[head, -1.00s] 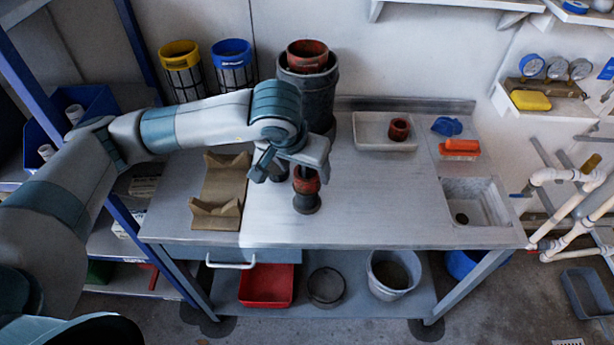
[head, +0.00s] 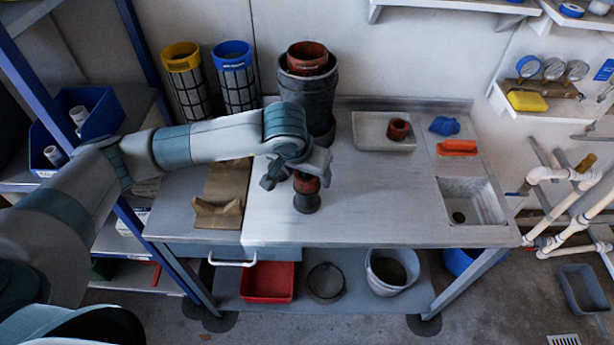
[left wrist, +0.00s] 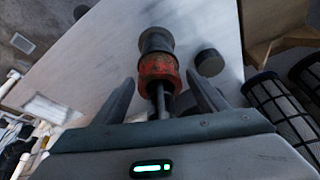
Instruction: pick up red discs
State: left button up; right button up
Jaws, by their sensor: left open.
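A red ring-shaped part sits on a dark round stand (head: 307,202) on the bench; its red band (head: 306,183) shows just below my left gripper. My left gripper (head: 287,179) is open. In the left wrist view the red part (left wrist: 158,70) lies ahead, between the open fingers (left wrist: 160,92) as seen from there; I cannot tell whether they touch it. A second red ring (head: 398,129) sits in the white tray. A larger red ring (head: 307,58) tops the dark grey vessel (head: 312,95). My right gripper is not in view.
The white tray (head: 366,139), orange brush (head: 457,147) and sink (head: 470,204) are at the bench's right. A brown folded holder (head: 218,215) lies at left. A small dark cylinder (left wrist: 210,62) stands near the red part. The bench's middle right is clear.

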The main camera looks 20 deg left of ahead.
pick_arm(q)
jog(key=c, duration=1.2)
jog(key=shift+o, duration=0.2)
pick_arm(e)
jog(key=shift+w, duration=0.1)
pick_arm(q)
jog(key=shift+r, duration=0.15)
jog(key=shift+r, duration=0.55)
notch_tip(320, 180, up, 16)
jog(key=b, duration=0.3)
jog(key=shift+f+b, duration=0.15)
jog(key=shift+b, duration=0.25)
jog(key=shift+r, duration=0.5)
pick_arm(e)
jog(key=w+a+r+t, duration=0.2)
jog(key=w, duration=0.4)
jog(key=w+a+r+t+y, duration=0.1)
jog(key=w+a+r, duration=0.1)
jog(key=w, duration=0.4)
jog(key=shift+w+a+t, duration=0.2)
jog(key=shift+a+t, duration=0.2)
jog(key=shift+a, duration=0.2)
